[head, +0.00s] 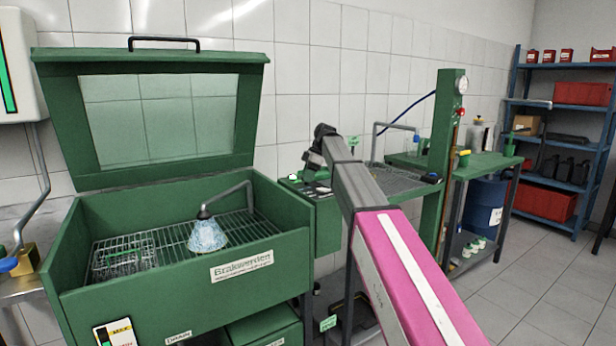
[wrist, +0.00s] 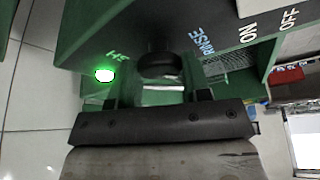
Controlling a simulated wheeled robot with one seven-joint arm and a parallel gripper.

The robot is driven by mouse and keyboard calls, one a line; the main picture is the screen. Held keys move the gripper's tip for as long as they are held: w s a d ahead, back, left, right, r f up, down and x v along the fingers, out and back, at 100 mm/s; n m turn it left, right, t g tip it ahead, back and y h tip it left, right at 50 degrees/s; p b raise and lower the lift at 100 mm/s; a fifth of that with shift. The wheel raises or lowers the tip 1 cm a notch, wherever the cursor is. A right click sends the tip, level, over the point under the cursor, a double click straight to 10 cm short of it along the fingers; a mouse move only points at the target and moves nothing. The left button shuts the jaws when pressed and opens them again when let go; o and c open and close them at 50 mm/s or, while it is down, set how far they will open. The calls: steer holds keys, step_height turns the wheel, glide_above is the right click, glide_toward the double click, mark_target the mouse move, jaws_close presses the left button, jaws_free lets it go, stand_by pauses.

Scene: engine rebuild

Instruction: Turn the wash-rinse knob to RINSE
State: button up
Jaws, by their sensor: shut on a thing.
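The black wash-rinse knob (wrist: 158,63) is in the upper middle of the wrist view, on a dark green panel. Part of the word WASH shows at its left and the word RINSE (wrist: 202,42) at its right. My gripper (wrist: 160,88) is shut on the knob, with its fingers reaching up to it. Which label the knob points at cannot be told. In the head view my gripper (head: 316,158) is at the control box to the right of the green parts washer (head: 290,225), and the knob is hidden there.
ON and OFF labels (wrist: 268,26) are right of RINSE. A green lamp (wrist: 104,75) glows left of the knob. The washer's windowed lid (head: 165,60) stands open; white-blue spray comes from its bent spout (head: 230,194). A green post (head: 447,140) stands right of my arm.

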stand_by(0.3)
steer(key=o, duration=0.9)
steer(key=v, duration=1)
steer(key=shift+w+d+r, duration=0.1)
steer(key=shift+r, duration=0.3)
